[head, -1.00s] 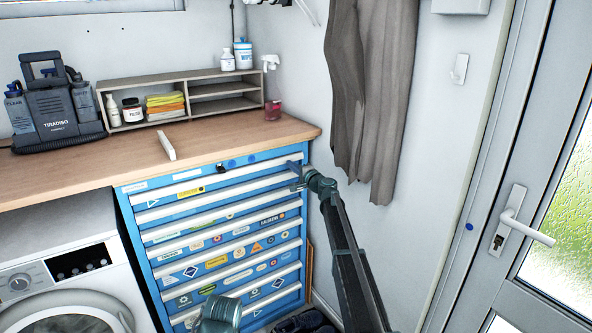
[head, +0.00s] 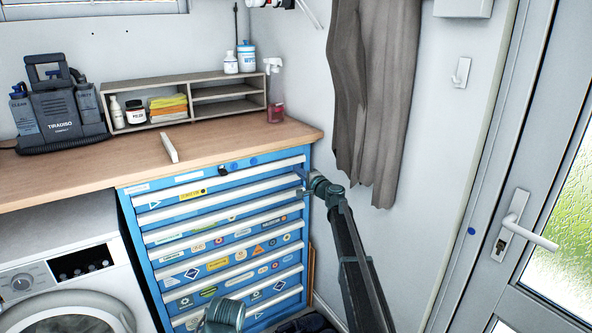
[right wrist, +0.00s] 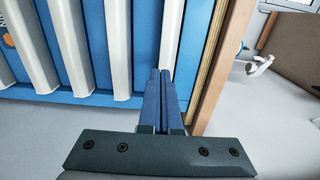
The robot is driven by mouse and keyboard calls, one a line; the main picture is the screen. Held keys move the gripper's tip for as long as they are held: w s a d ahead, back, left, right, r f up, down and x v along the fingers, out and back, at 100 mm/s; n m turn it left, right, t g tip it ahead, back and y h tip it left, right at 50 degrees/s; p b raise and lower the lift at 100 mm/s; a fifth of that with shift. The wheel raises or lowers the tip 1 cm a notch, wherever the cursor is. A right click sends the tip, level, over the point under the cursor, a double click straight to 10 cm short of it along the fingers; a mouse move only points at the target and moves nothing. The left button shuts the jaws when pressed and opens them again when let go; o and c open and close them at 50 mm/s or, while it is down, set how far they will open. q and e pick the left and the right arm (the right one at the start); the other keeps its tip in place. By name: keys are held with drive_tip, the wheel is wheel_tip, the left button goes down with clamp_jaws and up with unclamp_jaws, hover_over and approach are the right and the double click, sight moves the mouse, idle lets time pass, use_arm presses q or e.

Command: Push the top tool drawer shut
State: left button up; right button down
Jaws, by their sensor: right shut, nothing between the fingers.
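The blue tool chest (head: 160,254) stands under the wooden worktop, with white handle strips across its stacked drawers. The top tool drawer (head: 218,183) looks about flush with the drawers below; any small gap cannot be told. My right gripper (head: 300,174) is at the right end of the top drawer front. In the right wrist view my right gripper (right wrist: 163,72) is shut and empty, its fingertips in front of the white handle strip (right wrist: 169,30) nearest the worktop edge. Whether they touch the drawer is unclear.
The worktop (head: 60,180) carries a shelf unit (head: 190,108), a spray bottle (head: 275,95) and a grey machine (head: 60,112). A washing machine (head: 66,285) stands left of the chest. A grey curtain (head: 375,110) hangs on the right, beside a door (head: 500,270).

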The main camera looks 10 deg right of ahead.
drive_tip(key=v, duration=1.1)
drive_tip(key=s+a+f+n+g+y, duration=0.1)
drive_tip(key=s+a+f+n+g, duration=0.45)
drive_tip(key=s+a, duration=0.55)
drive_tip(key=s+a+f+n+g+y, duration=0.2)
drive_tip(key=s+a+f+n+g, duration=0.4)
drive_tip(key=s+a, duration=0.6)
drive_tip(key=s+a+f+n+g+h, duration=0.4)
drive_tip(key=s+f, duration=0.4)
drive_tip(key=s, duration=0.5)
drive_tip(key=s+d+f+n+g+h, duration=0.1)
drive_tip(key=s+d+h, duration=0.2)
drive_tip(key=s, duration=0.3)
drive_tip(key=s+d+f+n+g+h, duration=0.1)
drive_tip(key=s+d+f+h, duration=0.15)
drive_tip(key=s, duration=0.35)
wheel_tip(320, 180, up, 18)
drive_tip(key=p, duration=1.6)
drive_tip(key=shift+s+d+h+p, duration=0.2)
drive_tip(key=shift+s+h+p, duration=0.15)
drive_tip(key=shift+s+h, duration=0.1)
drive_tip(key=shift+f, duration=0.1)
